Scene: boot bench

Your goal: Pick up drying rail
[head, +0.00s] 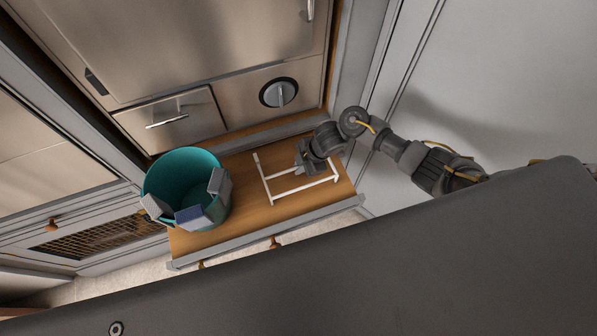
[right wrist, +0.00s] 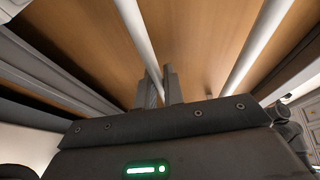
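The drying rail (head: 267,184) is a white frame of thin bars lying on the wooden top of the bench, right of the teal bucket. My right gripper (head: 303,168) is down at the rail's far right part, and my wrist hides some of it. In the right wrist view, one white bar (right wrist: 141,35) runs in between the two fingers (right wrist: 161,88), which are close together on it. A second white bar (right wrist: 258,42) passes to the right, clear of the fingers. The rail appears to rest on the wood. My left gripper is not in view.
A teal bucket (head: 178,174) with grey and blue blocks at its rim stands on the left of the wooden bench top (head: 246,205). Metal cabinet fronts (head: 225,60) rise behind the bench. A grey wall panel (head: 480,70) is at the right.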

